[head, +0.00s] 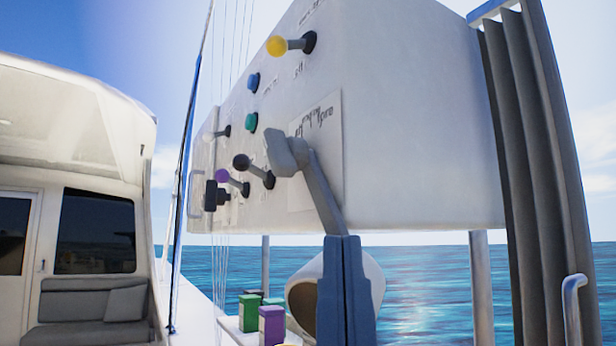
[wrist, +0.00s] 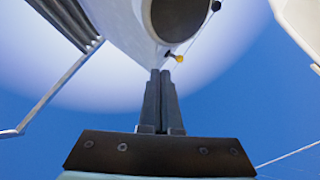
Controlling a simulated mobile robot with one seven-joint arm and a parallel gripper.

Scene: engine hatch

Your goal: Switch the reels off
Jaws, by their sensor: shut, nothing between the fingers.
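In the head view a white control panel (head: 400,120) carries several controls. A lever with a yellow knob (head: 277,46) is at the top, and it also shows small in the wrist view (wrist: 178,58). Below are a blue button (head: 253,81), a green button (head: 251,122), a dark-knobbed lever (head: 241,161) and a purple-knobbed lever (head: 222,175). A large grey lever (head: 320,190) slants down from its grey hub. The labels are too blurred to read, so I cannot tell which control is for the reels. My gripper (head: 342,238) is shut and empty, below the panel; its fingers also show in the wrist view (wrist: 160,72).
A white cylinder with a dark opening (head: 303,305) is beside my gripper. Green (head: 249,313) and purple (head: 271,325) blocks stand below. Dark pleated material (head: 525,150) and a metal rail (head: 573,300) are at right. A cabin with a grey seat (head: 75,310) is at left.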

